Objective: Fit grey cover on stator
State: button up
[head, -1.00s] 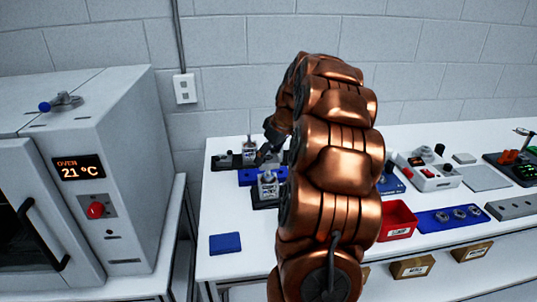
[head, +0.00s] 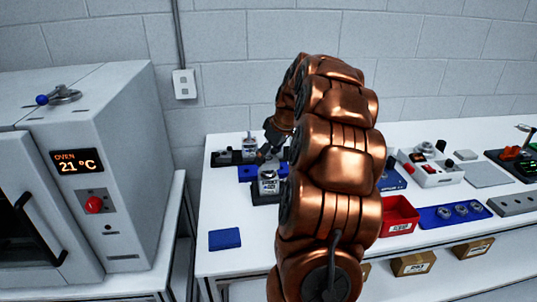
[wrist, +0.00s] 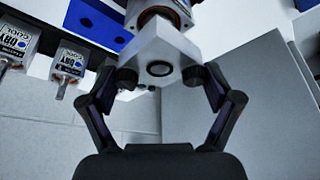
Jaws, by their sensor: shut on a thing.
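The grey cover (wrist: 160,58) is a square block with a round dark-rimmed opening, gripped at its sides by my gripper (wrist: 163,78). In the wrist view the stator (wrist: 160,12) lies just beyond it, with a copper-coloured ring showing between its pale body and the cover. The two look lined up; I cannot tell whether they touch. In the head view my gripper (head: 272,150) is above the stator (head: 268,183), which stands upright on a black base. My arm hides part of this spot, and the cover is hard to make out there.
A blue fixture (head: 248,174) and a labelled silver unit (head: 249,145) stand behind the stator. A blue pad (head: 225,239) lies at front left. A red bin (head: 398,215) and a blue tray (head: 453,216) are to the right. The oven (head: 125,170) stands left, across a gap.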

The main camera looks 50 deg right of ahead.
jog(key=shift+f, duration=0.15)
jog(key=shift+f+b, duration=0.7)
jog(key=shift+f, duration=0.05)
jog(key=shift+f+b, duration=0.35)
jog(key=shift+f, duration=0.05)
dwell(0.4)
jog(key=shift+f+b, duration=0.4)
jog(key=shift+f, duration=0.2)
jog(key=o, duration=1)
jog(key=shift+r, duration=0.2)
jog(key=shift+r+p, duration=0.75)
jog(key=shift+r, duration=3.55)
